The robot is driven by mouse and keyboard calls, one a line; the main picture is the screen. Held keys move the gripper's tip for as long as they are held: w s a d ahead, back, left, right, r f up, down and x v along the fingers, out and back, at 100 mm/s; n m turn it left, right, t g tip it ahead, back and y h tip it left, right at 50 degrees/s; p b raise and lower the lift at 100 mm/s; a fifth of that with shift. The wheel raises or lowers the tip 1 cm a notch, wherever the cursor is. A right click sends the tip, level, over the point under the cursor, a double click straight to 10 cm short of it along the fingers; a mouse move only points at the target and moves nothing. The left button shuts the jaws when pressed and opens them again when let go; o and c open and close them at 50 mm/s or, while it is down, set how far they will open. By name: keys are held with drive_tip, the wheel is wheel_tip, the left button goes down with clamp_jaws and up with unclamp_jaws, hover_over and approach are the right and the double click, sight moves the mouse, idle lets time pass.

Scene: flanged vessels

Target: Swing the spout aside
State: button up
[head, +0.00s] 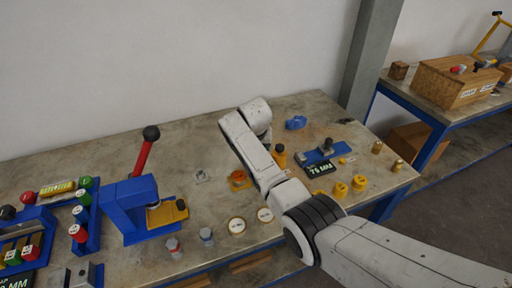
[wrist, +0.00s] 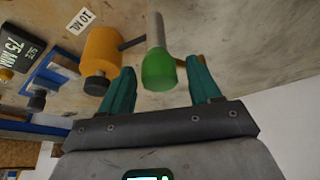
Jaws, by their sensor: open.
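In the wrist view, my gripper (wrist: 160,68) is open, with one teal finger on each side of a green-ended grey rod (wrist: 156,32). A gap shows beside each finger; whether the rod lies fully between them in depth, I cannot tell. An orange cylinder (wrist: 101,47) with a black knob stands beside it, and a dark bar reaches from it towards the rod. This may be the spout assembly, but no part is marked as the spout. In the head view, the orange cylinder (head: 280,155) shows beside my arm, which hides my gripper and the rod.
Yellow weights (head: 341,188) and pale discs (head: 265,215) lie nearer. A blue press with a red lever (head: 144,155) is at left. The wall is behind the bench.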

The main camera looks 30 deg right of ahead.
drive_tip(key=shift+r, duration=0.1)
drive_tip(key=v, duration=1)
drive_tip(key=shift+r, duration=0.3)
